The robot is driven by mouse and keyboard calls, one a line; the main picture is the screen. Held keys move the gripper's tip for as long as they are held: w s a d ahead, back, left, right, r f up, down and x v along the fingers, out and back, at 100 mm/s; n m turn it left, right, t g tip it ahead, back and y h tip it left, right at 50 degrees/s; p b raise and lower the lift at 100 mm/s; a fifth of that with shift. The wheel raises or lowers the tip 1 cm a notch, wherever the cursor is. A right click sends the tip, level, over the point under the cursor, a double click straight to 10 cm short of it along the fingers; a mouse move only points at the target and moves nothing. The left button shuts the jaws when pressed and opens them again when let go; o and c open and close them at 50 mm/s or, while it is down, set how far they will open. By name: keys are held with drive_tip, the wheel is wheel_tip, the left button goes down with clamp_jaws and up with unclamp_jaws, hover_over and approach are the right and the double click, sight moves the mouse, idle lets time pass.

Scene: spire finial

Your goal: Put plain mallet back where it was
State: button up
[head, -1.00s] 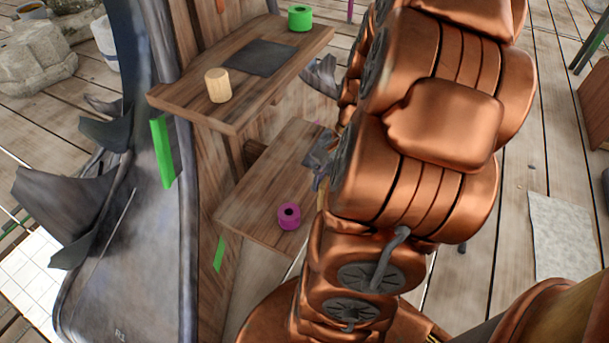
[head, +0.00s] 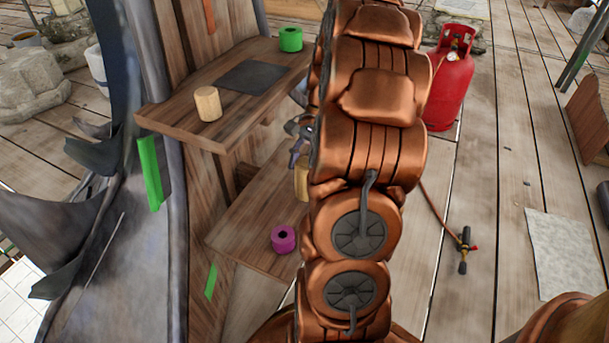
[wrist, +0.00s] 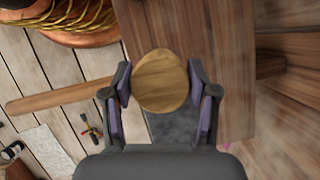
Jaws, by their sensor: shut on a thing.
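My gripper (wrist: 160,95) is shut on a round wooden piece that I take for the plain mallet (wrist: 160,80); its flat end faces the wrist camera. In the head view my gripper (head: 300,140) is partly hidden by my arm, with a strip of the pale wooden piece (head: 301,183) below it. It is beside the upper shelf (head: 170,113) and over the lower shelf (head: 235,235). The wrist view shows a dark grey patch (wrist: 172,128) on the wood beneath. I cannot tell whether the mallet touches the shelf.
The upper shelf carries a pale wooden cylinder (head: 208,104), a dark mat (head: 251,77) and a green ring (head: 291,39). A magenta ring (head: 284,239) sits on the lower shelf.

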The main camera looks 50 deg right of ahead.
drive_tip(key=shift+w+d, duration=0.25)
drive_tip(key=shift+w, duration=0.15)
drive_tip(key=shift+f+b, duration=0.8)
drive_tip(key=shift+f, duration=1)
drive_tip(key=o, duration=1.6)
drive_tip(key=shift+f, duration=0.1)
drive_tip(key=shift+c, duration=0.2)
drive_tip(key=p+v, duration=0.3)
drive_tip(key=v, duration=0.9)
drive_tip(key=shift+p, duration=0.3)
